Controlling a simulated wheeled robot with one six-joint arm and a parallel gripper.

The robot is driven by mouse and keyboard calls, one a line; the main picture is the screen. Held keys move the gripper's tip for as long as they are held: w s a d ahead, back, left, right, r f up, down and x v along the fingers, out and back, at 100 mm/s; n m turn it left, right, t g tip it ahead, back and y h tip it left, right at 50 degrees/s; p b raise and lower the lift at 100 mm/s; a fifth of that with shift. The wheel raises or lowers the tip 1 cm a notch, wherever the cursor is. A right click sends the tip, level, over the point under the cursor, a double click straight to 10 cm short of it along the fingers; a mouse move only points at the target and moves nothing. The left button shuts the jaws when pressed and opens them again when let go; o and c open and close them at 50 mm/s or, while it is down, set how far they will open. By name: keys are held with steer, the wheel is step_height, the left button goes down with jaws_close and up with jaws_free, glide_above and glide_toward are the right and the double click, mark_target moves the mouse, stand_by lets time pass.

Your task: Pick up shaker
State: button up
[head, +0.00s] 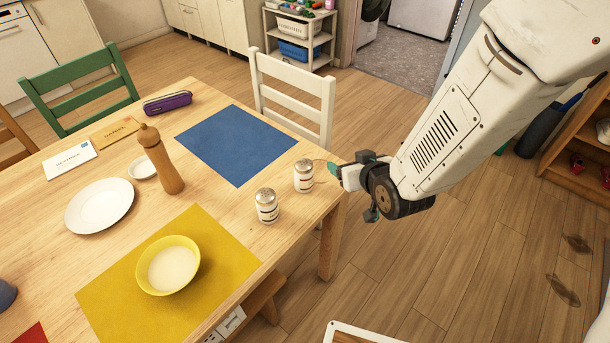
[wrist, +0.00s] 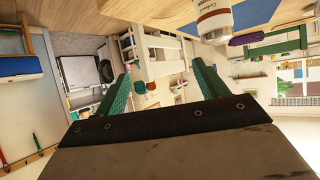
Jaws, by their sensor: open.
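Two glass shakers with silver lids and white labels stand upright near the table's right corner. The nearer shaker (head: 267,207) is left of the farther shaker (head: 303,176). A tall brown wooden mill (head: 161,160) stands farther left. My gripper (head: 338,172) is at the table's right edge, just right of the farther shaker, and appears apart from it. In the wrist view, my gripper's green-padded fingers (wrist: 162,88) are spread with nothing between them. One labelled shaker (wrist: 213,18) shows at the top of that view, cut off by the frame; I cannot tell which.
On the wooden table (head: 225,210) are a blue placemat (head: 236,143), a yellow placemat (head: 225,250) with a yellow bowl (head: 168,265), and a white plate (head: 100,205). A white chair (head: 293,95) stands at the far edge. Floor right of the table is open.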

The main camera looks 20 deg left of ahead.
mark_target(308, 177)
steer(key=s+a+f+y, duration=0.1)
steer(key=a, duration=0.1)
steer(key=s+a+f+n+y, duration=0.1)
steer(key=s+a+f, duration=0.1)
steer(key=s+a+f+y, duration=0.1)
steer(key=a+f, duration=0.1)
steer(key=shift+s+f+n+t, duration=0.25)
steer(key=shift+n+t, duration=0.05)
steer(key=shift+a+f, duration=0.1)
steer(key=shift+a, duration=0.2)
steer(key=x, duration=0.7)
steer(key=shift+w+a, duration=0.15)
steer(key=shift+a, duration=0.1)
steer(key=c, duration=1.1)
